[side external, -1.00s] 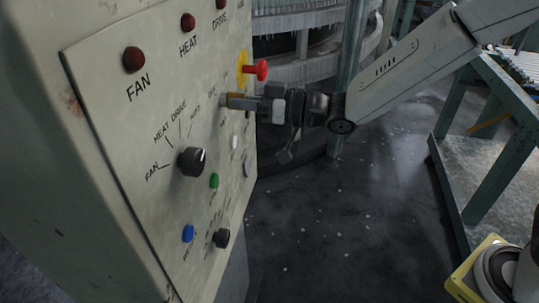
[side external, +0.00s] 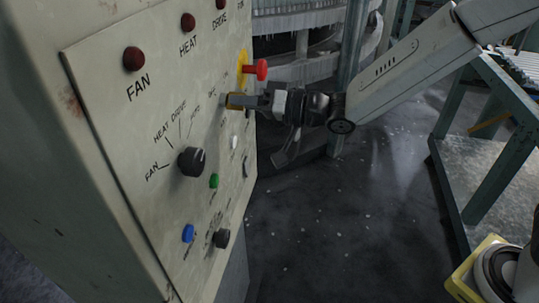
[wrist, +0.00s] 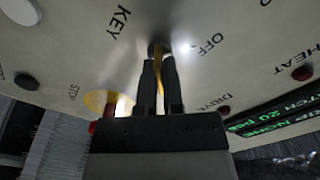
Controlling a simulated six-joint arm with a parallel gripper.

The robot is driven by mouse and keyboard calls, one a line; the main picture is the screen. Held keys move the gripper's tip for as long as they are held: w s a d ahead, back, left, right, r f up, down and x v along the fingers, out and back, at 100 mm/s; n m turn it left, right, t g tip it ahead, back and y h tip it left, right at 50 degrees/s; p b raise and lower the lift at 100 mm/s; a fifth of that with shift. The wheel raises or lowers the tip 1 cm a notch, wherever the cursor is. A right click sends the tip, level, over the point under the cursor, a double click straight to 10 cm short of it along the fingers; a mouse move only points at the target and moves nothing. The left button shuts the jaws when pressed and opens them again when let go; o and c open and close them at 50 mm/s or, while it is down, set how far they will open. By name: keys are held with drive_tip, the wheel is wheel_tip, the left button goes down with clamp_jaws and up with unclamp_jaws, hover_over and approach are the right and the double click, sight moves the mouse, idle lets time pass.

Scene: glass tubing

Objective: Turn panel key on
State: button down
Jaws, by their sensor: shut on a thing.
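The brass-coloured key (wrist: 160,76) sits in its round lock on the panel, between the printed words KEY and OFF in the wrist view. My gripper (wrist: 160,72) is shut on the key, with one dark finger on each side of it. In the side external view my gripper (side external: 237,101) reaches the panel (side external: 110,150) from the right, just below the red knob. The key is mostly hidden by the fingers there. I cannot tell from the labels which position the key is at.
A red push knob on a yellow plate (side external: 261,70) stands out close above my gripper. A black selector knob (side external: 191,161), a green button (side external: 214,181) and a blue button (side external: 188,233) are lower on the panel. A green-framed bench (side external: 480,180) stands at right.

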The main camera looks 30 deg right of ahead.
idle(0.3)
drive_tip(key=c, duration=0.8)
unclamp_jaws()
drive_tip(key=shift+o, duration=0.2)
drive_tip(key=shift+s+d, duration=0.1)
drive_tip(key=v, duration=0.7)
drive_tip(key=shift+s+d, duration=0.2)
